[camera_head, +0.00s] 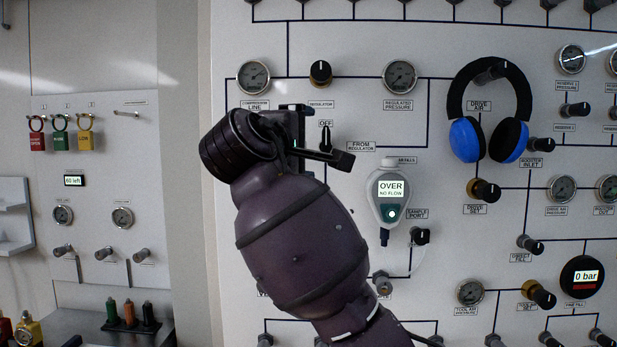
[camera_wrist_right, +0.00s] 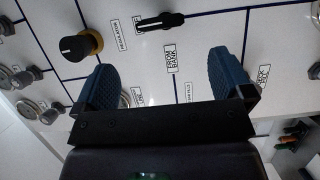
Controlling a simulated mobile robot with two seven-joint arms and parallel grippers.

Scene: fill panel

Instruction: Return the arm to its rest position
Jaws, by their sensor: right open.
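My right arm rises from the bottom middle of the head view, in front of the panel (camera_head: 450,130). My right gripper (camera_head: 325,155) is at its upper end, below the OFF handle (camera_head: 325,136), partly hidden by my own wrist. In the right wrist view the two blue finger pads of this gripper (camera_wrist_right: 165,78) stand wide apart with nothing between them. My left gripper is not in view.
Right of my arm hang a grey meter (camera_head: 390,195) reading OVER NO FLOW and blue headphones (camera_head: 490,110). Gauges (camera_head: 400,76) and protruding knobs (camera_head: 487,191) surround it.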

